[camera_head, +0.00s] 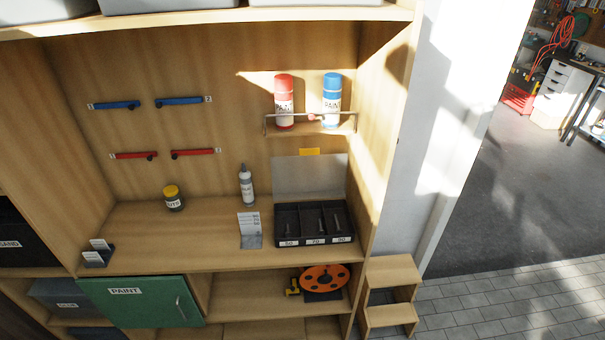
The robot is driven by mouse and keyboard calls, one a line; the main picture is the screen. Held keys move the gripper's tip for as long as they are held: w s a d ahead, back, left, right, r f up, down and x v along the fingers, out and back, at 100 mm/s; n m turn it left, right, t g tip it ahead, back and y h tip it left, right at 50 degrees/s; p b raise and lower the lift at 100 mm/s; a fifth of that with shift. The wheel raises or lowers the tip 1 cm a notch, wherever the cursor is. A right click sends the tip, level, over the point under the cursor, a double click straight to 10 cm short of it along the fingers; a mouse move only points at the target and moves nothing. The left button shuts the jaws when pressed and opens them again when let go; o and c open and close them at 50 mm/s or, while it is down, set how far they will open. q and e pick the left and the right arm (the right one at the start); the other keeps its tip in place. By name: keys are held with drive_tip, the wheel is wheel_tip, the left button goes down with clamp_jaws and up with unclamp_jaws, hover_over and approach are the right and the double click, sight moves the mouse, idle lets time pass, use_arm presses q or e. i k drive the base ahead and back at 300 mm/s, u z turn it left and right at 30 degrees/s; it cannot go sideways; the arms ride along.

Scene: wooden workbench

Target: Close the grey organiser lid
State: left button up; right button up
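The organiser (284,242) is a dark tray on the right part of the bench shelf. It has three compartments with white labels on the front and small dark items inside. Its grey lid (290,176) stands open, raised upright behind the tray against the wooden back panel. A yellow tab (309,152) sits at the lid's top edge. Neither of my grippers shows in this view.
A grey bottle (246,186) and a card holder (250,241) stand left of the organiser. A yellow-lidded jar (173,198) is further left. Above, a small shelf holds red (284,101) and blue (332,101) cans behind a rail.

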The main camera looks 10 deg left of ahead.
sight(301, 153)
drive_tip(key=z, duration=0.4)
drive_tip(key=k, duration=0.2)
drive_tip(key=u, duration=1.35)
drive_tip(key=i, duration=0.6)
drive_tip(key=u, duration=0.1)
